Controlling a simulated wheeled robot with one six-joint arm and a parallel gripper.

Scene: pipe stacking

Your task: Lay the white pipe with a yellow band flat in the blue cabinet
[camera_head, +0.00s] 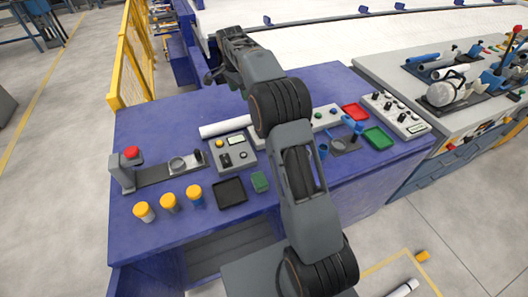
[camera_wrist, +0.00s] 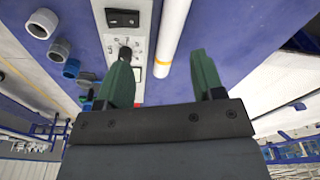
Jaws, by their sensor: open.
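The white pipe with a yellow band (camera_wrist: 171,38) shows in the wrist view, lying on a blue surface beyond my fingers. In the head view the white pipe (camera_head: 222,128) lies on the blue bench top, partly hidden by my arm; its band is not visible there. My gripper (camera_wrist: 162,54) is open, with the pipe between its green fingers in the picture but apart from them. In the head view my gripper (camera_head: 212,76) is raised above the bench's back edge. The blue cabinet (camera_head: 150,245) forms the bench body, with an open recess in front.
A control box (camera_head: 232,153), a black tray (camera_head: 229,193) and several orange-capped jars (camera_head: 144,211) stand on the bench. Red (camera_head: 355,112) and green (camera_head: 379,138) trays lie right of my arm. A yellow fence (camera_head: 135,55) stands at the back left.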

